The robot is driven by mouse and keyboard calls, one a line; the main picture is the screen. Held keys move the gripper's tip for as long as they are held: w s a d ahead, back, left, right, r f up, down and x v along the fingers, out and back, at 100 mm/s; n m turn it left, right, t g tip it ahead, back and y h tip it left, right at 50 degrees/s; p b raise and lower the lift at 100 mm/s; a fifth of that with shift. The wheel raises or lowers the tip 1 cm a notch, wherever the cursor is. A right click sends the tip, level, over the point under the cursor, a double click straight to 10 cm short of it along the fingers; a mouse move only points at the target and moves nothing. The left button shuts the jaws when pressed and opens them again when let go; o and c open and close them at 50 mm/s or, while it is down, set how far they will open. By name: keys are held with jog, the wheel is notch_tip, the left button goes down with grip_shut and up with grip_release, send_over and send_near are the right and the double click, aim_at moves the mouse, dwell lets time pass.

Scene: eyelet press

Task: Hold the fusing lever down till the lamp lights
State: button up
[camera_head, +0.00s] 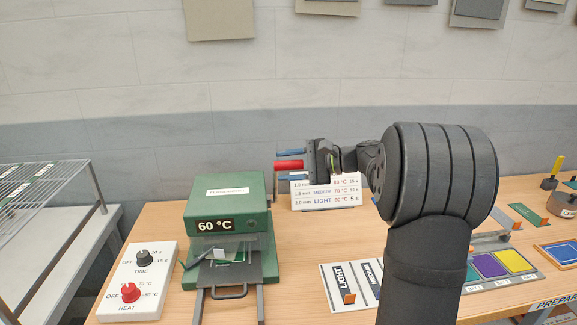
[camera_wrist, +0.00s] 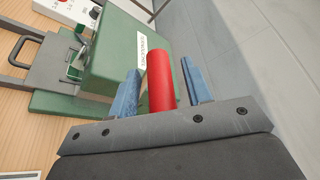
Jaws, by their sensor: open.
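The green fusing press (camera_head: 226,190) stands on the table, left of centre, with a 60 °C display on its front. In the wrist view the red grip (camera_wrist: 160,82) stands between the two fingers of my gripper (camera_wrist: 161,68), with gaps visible on both sides. The green press (camera_wrist: 118,55) is beside it. I cannot make out a lit lamp in either view.
A white control box (camera_head: 140,280) with TIME and HEAT knobs stands left of the press. A metal tray (camera_head: 228,275) sticks out of the press front. A settings card (camera_head: 335,193) stands behind my gripper. Labelled cards (camera_head: 340,275) and colour pads (camera_head: 500,265) lie at right.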

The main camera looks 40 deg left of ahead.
grip_shut()
jog(key=shift+d, duration=0.1)
jog(key=s+d+f+n+y, duration=0.1)
jog(key=s+d+f+n, duration=0.2)
jog(key=f, duration=0.3)
jog(key=s+d+f+n+y, duration=0.2)
jog(key=s+d+f+n, duration=0.1)
jog(key=f, duration=0.4)
jog(key=shift+s+d+f+n+g, duration=0.15)
jog(key=shift+s+d+n+g, duration=0.25)
jog(key=shift+n, duration=0.4)
jog(key=shift+s+f, duration=0.1)
grip_release()
